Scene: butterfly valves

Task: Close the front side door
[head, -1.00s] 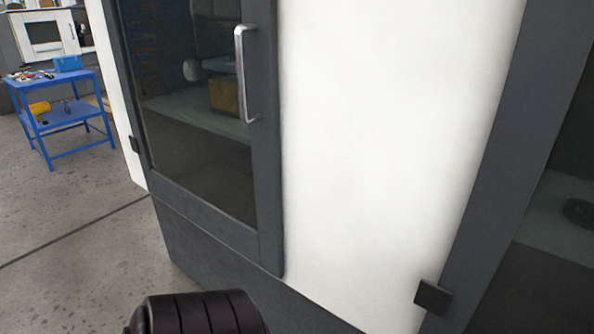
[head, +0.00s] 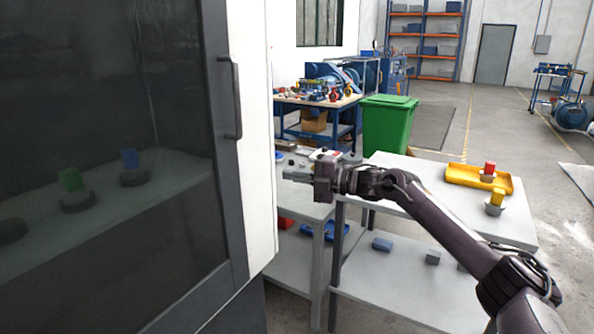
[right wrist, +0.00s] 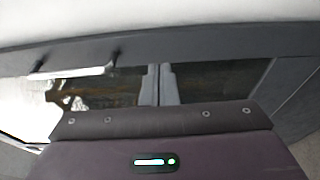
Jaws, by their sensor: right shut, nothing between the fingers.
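A dark-framed glass door (head: 232,190) of the white machine fills the left of the head view, with an upright dark handle (head: 233,98) near its right edge. I cannot tell whether it is fully shut. My right gripper (head: 292,175) is right of the door and handle, apart from the handle, pointing left towards the machine's white side. Its fingers (right wrist: 158,85) are shut and empty in the right wrist view. A bar handle (right wrist: 75,73) on a dark frame shows there, left of the fingers and not held. My left gripper is out of view.
The machine's white side panel (head: 258,130) stands beside the door. A grey-white table (head: 425,215) lies under my right arm, with a yellow tray (head: 462,178) on it. A green bin (head: 388,125) and a cluttered workbench (head: 315,103) stand behind. Open floor lies at the right.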

